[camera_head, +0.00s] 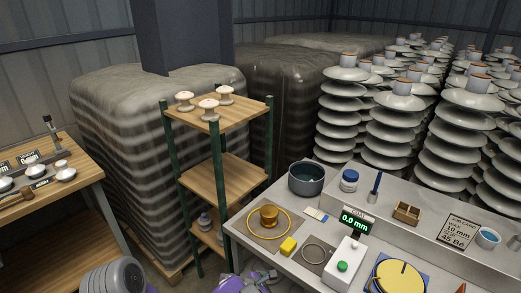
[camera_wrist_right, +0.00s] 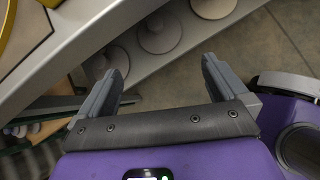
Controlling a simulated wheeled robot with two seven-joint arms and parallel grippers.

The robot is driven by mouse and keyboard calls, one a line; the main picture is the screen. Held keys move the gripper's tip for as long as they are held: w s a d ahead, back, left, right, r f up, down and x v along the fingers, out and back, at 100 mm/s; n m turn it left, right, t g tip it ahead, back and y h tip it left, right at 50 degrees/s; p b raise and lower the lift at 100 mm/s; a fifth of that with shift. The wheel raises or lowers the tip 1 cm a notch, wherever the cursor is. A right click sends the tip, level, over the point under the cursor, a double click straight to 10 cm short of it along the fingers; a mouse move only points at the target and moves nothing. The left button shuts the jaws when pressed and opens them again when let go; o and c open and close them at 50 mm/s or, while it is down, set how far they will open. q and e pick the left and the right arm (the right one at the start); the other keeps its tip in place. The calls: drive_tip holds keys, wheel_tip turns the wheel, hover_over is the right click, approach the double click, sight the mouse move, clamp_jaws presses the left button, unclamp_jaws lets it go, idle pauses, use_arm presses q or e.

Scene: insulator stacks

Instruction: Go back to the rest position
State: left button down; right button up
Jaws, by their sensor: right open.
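My right gripper (camera_wrist_right: 160,72) is open in the right wrist view, with its two grey fingers apart and nothing between them. It hangs beside the light grey edge of the bench, above the floor. In the head view only purple and grey parts of my own arms show along the bottom edge. My left gripper cannot be made out there.
The grey bench (camera_head: 245,238) carries a yellow-ringed brown piece (camera_head: 268,216), a dark pot (camera_head: 306,178), a gauge reading 0.0 mm (camera_head: 354,220) and a yellow disc (camera_head: 400,279). A wooden shelf (camera_head: 210,168) with pale insulators stands behind. Tall insulator stacks (camera_head: 342,115) fill the right.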

drive_tip(key=s+d+f+m+g+y, duration=0.3)
drive_tip(key=s+f+m, duration=0.2)
drive_tip(key=s+f, duration=0.15)
drive_tip(key=s+d+f+m+g+y, duration=0.2)
drive_tip(key=s+f+m+g+y, duration=0.1)
drive_tip(key=s+f+m, duration=0.3)
drive_tip(key=s+m+t+y, duration=0.2)
drive_tip(key=s+m+y, duration=0.3)
drive_tip(key=s+m, duration=0.6)
drive_tip(key=d+m, duration=0.1)
drive_tip(key=m, duration=0.3)
drive_tip(key=shift+s+r, duration=0.2)
drive_tip(key=shift+r, duration=0.2)
